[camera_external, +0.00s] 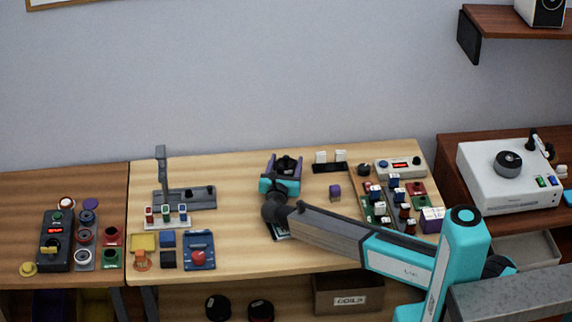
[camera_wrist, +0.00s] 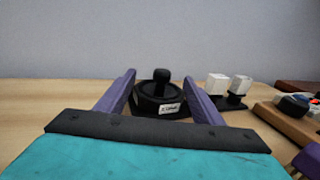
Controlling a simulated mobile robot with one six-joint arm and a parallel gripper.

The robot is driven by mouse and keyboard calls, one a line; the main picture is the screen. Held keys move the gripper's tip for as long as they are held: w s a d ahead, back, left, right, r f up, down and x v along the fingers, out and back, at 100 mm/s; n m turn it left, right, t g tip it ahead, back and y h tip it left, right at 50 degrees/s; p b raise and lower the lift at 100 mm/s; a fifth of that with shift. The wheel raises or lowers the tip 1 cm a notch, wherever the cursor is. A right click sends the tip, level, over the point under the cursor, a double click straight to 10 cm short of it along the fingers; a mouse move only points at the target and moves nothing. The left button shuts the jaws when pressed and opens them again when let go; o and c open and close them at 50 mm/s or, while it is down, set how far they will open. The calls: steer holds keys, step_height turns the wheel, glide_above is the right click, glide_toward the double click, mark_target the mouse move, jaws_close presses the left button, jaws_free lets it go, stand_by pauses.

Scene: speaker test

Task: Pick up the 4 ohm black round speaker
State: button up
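My gripper (camera_external: 285,162) is at the back middle of the light wood table, with its purple fingers spread. In the wrist view, my gripper (camera_wrist: 160,82) is open, and a black device (camera_wrist: 150,103) with a knob on top and a small white label shows between the fingers. I cannot tell whether the fingers touch it, and its label is unreadable. Two black round things, perhaps speakers, lie on the lower shelf: one on the left (camera_external: 218,308) and one with a reddish edge on the right (camera_external: 261,310). No 4 ohm marking is readable on either.
A grey stand (camera_external: 185,197) and a blue tray (camera_external: 199,251) are left of my arm. A black holder with white blocks (camera_external: 329,167) and crowded modules (camera_external: 397,195) are to the right. A labelled box (camera_external: 349,300) sits below. Some tabletop in front of the arm is bare.

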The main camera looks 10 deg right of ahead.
mark_target(286, 157)
steer(key=c, duration=1)
steer(key=shift+r, duration=0.1)
steer(key=shift+r+b, duration=0.3)
steer(key=shift+r, duration=0.5)
step_height(286, 157, up, 2)
steer(key=s+d+b, duration=0.1)
steer(key=s+d, duration=0.1)
steer(key=s, duration=0.2)
steer(key=s+d+r+b, duration=0.1)
steer(key=s+d, duration=0.1)
steer(key=s, duration=0.3)
steer(key=s+d, duration=0.3)
steer(key=s, duration=0.2)
steer(key=shift+s+r+b, duration=0.15)
steer(key=shift+s+b, duration=0.05)
steer(key=shift+b, duration=0.2)
